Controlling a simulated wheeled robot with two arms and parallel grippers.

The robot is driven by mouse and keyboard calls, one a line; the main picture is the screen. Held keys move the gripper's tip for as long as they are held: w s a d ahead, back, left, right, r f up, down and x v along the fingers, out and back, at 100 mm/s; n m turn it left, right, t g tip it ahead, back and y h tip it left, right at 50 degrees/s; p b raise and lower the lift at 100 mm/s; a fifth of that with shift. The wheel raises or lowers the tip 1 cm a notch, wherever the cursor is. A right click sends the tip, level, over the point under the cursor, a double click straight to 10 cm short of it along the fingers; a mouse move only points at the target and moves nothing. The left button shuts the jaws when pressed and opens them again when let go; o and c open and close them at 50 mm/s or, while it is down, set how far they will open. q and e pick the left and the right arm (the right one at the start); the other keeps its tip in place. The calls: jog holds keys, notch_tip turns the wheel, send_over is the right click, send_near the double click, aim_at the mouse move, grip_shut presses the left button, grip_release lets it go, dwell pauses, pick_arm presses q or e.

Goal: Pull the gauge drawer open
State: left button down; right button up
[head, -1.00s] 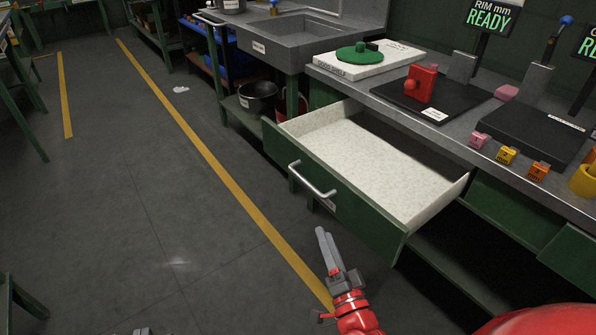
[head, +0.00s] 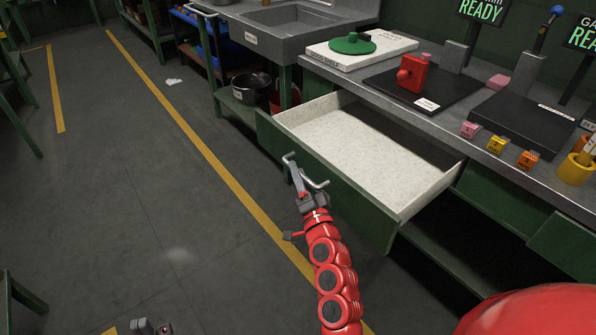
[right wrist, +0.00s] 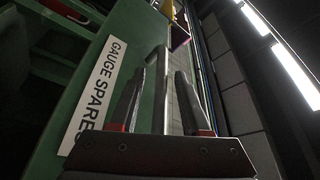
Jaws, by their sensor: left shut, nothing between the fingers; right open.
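The gauge drawer (head: 350,207) stands pulled out from under the worktop, with a green front and a bare, pale speckled inside. Its metal bar handle (head: 318,184) is on the front. My right gripper (head: 292,172) is at the handle, open. In the right wrist view the handle bar (right wrist: 161,60) runs between the two parted fingers (right wrist: 160,85), beside a white "GAUGE SPARES" label (right wrist: 95,95). I cannot tell whether the fingers touch the bar. My left gripper (head: 143,327) shows only in part at the bottom edge, shut and away from the drawer.
The worktop (head: 440,120) above carries a green round piece (head: 352,43), a red block (head: 413,72) on a black plate and several small coloured blocks. A sink unit (head: 275,30) with a dark pot (head: 250,87) below stands left.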

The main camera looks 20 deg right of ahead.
jog(key=shift+w+r, duration=0.1)
jog(key=shift+w, duration=0.3)
jog(key=shift+c, duration=0.2)
grip_shut()
dwell(1.1)
